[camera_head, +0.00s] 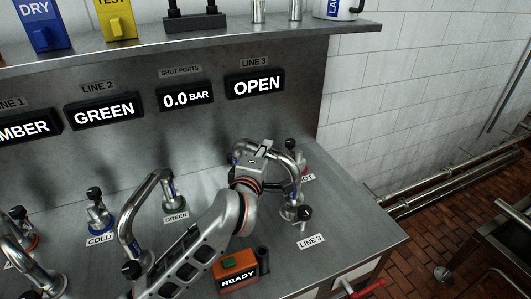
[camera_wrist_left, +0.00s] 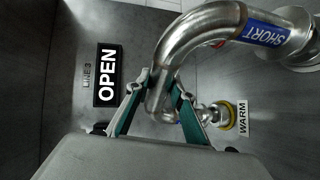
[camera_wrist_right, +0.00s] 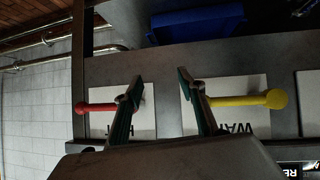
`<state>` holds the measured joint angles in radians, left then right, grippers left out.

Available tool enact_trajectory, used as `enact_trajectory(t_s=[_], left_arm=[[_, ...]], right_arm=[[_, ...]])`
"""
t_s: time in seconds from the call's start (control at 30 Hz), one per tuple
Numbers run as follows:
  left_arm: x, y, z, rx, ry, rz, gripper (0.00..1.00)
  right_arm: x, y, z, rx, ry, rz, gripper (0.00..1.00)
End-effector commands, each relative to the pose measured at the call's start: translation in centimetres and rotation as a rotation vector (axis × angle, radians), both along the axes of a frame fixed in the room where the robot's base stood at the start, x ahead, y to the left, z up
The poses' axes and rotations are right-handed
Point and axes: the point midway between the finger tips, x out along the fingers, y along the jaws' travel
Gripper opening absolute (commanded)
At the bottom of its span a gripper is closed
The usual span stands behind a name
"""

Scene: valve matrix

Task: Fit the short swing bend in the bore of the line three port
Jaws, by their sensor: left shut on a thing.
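The short swing bend (camera_wrist_left: 205,32) is a curved steel pipe with a blue SHORT label near one end. My left gripper (camera_head: 257,152) is shut on its other end, and the fingers (camera_wrist_left: 162,92) clasp the pipe in the left wrist view. In the head view the bend (camera_head: 298,163) arches right and down to the line three port (camera_head: 288,212), a steel collar with a black knob. The labelled end is at or in this collar; its seating depth cannot be told. My right gripper (camera_wrist_right: 160,80) is open and empty, seen only in its own wrist view.
The LINE 3 display (camera_head: 257,85) reads OPEN. An orange READY box (camera_head: 236,262) stands in front. Red (camera_wrist_right: 95,107) and yellow (camera_wrist_right: 250,100) handles flank my right fingers.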

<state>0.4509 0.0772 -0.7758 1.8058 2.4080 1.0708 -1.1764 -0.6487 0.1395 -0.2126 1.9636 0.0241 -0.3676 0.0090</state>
Motion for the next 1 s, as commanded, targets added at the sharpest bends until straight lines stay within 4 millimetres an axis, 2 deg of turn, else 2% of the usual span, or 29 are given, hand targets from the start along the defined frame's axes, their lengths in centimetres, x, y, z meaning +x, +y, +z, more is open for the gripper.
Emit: enact_trajectory(t_s=[1.0], left_arm=[[0.0,0.0,-2.0,0.0,-0.004,0.0,0.0]], right_arm=[[0.0,0.0,-0.8,-0.001,0.002,0.0,0.4]])
